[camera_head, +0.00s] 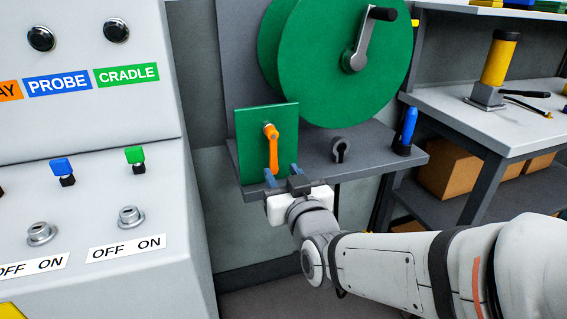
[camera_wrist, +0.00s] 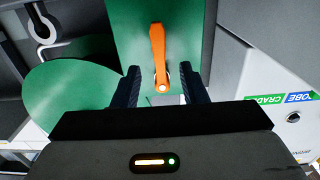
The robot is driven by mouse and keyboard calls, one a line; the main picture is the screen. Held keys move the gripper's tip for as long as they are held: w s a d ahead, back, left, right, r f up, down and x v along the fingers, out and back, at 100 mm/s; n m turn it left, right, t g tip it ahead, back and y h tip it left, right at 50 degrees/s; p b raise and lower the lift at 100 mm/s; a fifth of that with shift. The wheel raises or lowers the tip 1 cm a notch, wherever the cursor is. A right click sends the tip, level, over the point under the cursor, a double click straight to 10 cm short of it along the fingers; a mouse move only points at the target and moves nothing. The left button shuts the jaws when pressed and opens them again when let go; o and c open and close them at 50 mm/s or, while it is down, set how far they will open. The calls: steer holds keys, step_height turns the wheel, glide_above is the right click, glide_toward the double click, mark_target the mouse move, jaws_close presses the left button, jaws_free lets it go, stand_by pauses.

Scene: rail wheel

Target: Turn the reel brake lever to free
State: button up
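The orange brake lever (camera_head: 272,150) is mounted on an upright green plate (camera_head: 251,130) and hangs straight down from its pivot. In the wrist view, the lever (camera_wrist: 158,45) shows in the gap between the fingertips of my gripper (camera_wrist: 161,72), with space on both sides. I see no contact, and I cannot tell how far the fingertips are from the plate. Any free or locked marking on the plate is not visible.
A dark clip (camera_head: 340,150) and a blue-topped tool (camera_head: 407,128) sit on the shelf. A control console (camera_head: 90,200) is close on the left, a workbench (camera_head: 455,110) on the right.

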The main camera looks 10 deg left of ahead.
mark_target(274, 158)
steer(key=x, duration=0.7)
steer(key=shift+w+a+b, duration=0.1)
steer(key=shift+w+b, duration=0.1)
steer(key=shift+b, duration=0.1)
jaws_close()
